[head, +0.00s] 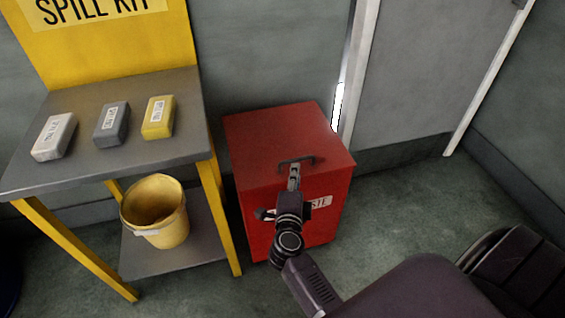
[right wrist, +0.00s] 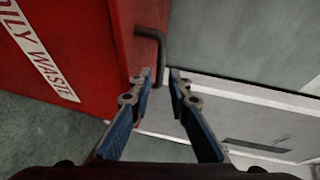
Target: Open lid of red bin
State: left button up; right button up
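The red bin (head: 258,208) stands on the floor against the wall, and its flat red lid (head: 275,130) is closed. A dark bar handle (head: 283,162) sits at the lid's front edge. My right gripper (head: 294,172) is over the bin's front, with its tips close to the handle. In the right wrist view, the right gripper (right wrist: 161,74) has its two blue-padded fingers apart. The handle (right wrist: 151,36) is just ahead of the tips, and its lower end comes near the gap between them. I cannot tell whether they touch. My left gripper is not in view.
A yellow-legged table (head: 100,172) stands left of the bin with three labelled blocks on top. A yellow bucket (head: 160,228) is on its lower shelf. A door frame (head: 353,75) is behind the bin at the right. Floor (head: 400,200) right of the bin is clear.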

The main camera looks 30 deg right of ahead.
aim_at(297, 161)
jog(key=b+x, duration=0.1)
jog(key=x, duration=0.5)
jog(key=shift+w+d+f, duration=0.1)
jog(key=shift+w+d, duration=0.15)
jog(key=shift+w, duration=0.05)
jog(key=shift+w+d, duration=0.3)
jog(key=shift+w, duration=0.05)
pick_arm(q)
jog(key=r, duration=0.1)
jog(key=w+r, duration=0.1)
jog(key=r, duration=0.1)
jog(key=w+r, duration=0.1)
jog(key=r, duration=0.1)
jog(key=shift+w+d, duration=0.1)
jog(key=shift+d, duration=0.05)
pick_arm(e)
grip_shut()
